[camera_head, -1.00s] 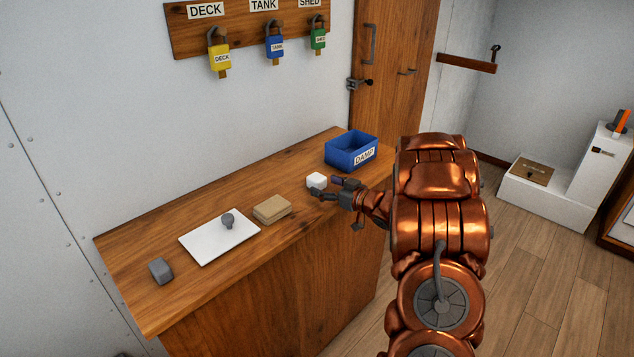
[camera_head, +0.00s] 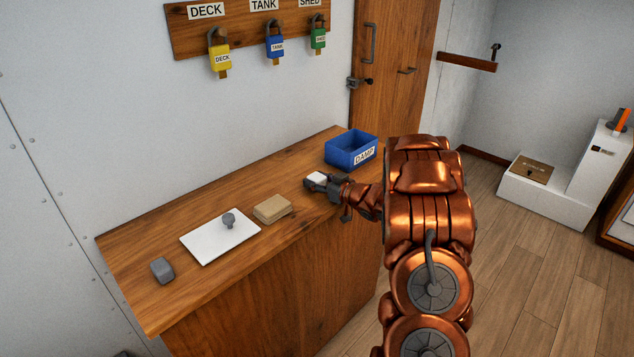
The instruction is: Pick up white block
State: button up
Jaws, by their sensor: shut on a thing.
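The white block (camera_head: 317,177) is on the wooden counter (camera_head: 205,202), left of and in front of the blue bin. My gripper (camera_head: 316,182) reaches it from the right and is shut on it. The dark fingers hide part of the block's near side and its base. I cannot tell whether the block is lifted off the counter.
A blue bin labelled DAMP (camera_head: 351,150) stands close behind the gripper. To the left are a tan block stack (camera_head: 272,208), a white board (camera_head: 208,243) with a grey knob (camera_head: 228,220), and a grey block (camera_head: 162,270). Padlocks (camera_head: 275,46) hang on the wall.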

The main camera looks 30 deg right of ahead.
jog(key=c, duration=0.6)
jog(key=shift+o, duration=0.2)
